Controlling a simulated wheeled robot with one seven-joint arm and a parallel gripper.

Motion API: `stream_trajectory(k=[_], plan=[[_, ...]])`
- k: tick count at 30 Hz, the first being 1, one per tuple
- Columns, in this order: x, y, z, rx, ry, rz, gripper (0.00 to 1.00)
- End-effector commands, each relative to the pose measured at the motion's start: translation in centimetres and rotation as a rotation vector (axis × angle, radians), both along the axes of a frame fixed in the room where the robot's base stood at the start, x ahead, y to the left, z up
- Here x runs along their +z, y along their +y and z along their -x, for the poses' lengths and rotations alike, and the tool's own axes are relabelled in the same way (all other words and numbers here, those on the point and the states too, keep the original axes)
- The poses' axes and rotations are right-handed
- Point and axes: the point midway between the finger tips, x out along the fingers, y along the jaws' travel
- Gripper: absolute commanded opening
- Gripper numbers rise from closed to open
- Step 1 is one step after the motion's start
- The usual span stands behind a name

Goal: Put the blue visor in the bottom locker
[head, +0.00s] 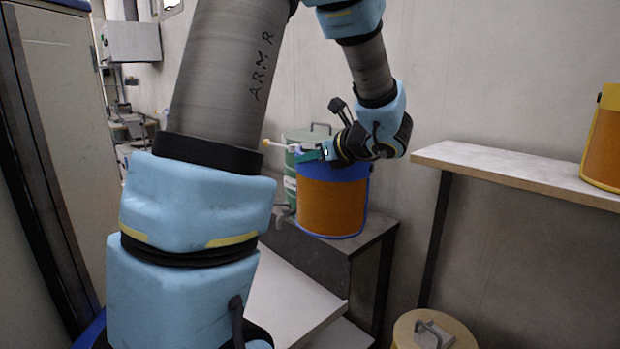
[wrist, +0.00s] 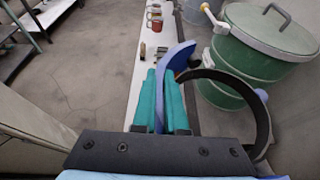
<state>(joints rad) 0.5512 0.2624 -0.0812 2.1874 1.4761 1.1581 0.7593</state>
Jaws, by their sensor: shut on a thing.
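The blue visor (head: 333,200) has a blue band and an orange shield, and it hangs upright at the centre of the head view. My gripper (head: 310,155) is shut on its blue upper band. In the wrist view the visor (wrist: 176,58) stands edge-on between the teal fingertips of my gripper (wrist: 160,78), with a dark strap looping to the right. A tall beige cabinet (head: 62,105) stands at the left of the head view. Its lower part is mostly out of frame, and I cannot tell whether it holds the bottom locker.
A green lidded pot (wrist: 255,50) stands close to the right of my gripper. A yellow-banded visor (head: 604,140) stands on the right shelf (head: 500,168). A round lidded container (head: 410,335) is below. Mugs (wrist: 155,22) stand along a white bench. Open floor (wrist: 95,75) lies left of it.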

Motion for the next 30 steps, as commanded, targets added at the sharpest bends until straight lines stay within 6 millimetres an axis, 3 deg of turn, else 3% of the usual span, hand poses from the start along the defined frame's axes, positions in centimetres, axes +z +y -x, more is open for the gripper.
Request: stream_trajectory(k=[1, 6, 18, 21, 27, 30], plan=[[-3.1, 0.8, 0.3, 0.016, 0.013, -0.012, 0.00], [-10.9, 3.1, 1.0, 0.068, 0.011, -0.011, 0.00], [-25.6, 7.4, 2.3, 0.167, 0.003, -0.006, 0.00], [-28.6, 8.2, 2.5, 0.186, 0.002, -0.005, 0.00], [-32.8, 9.5, 2.8, 0.216, -0.002, -0.001, 0.00], [-32.8, 9.6, 2.8, 0.221, -0.005, 0.004, 0.00]])
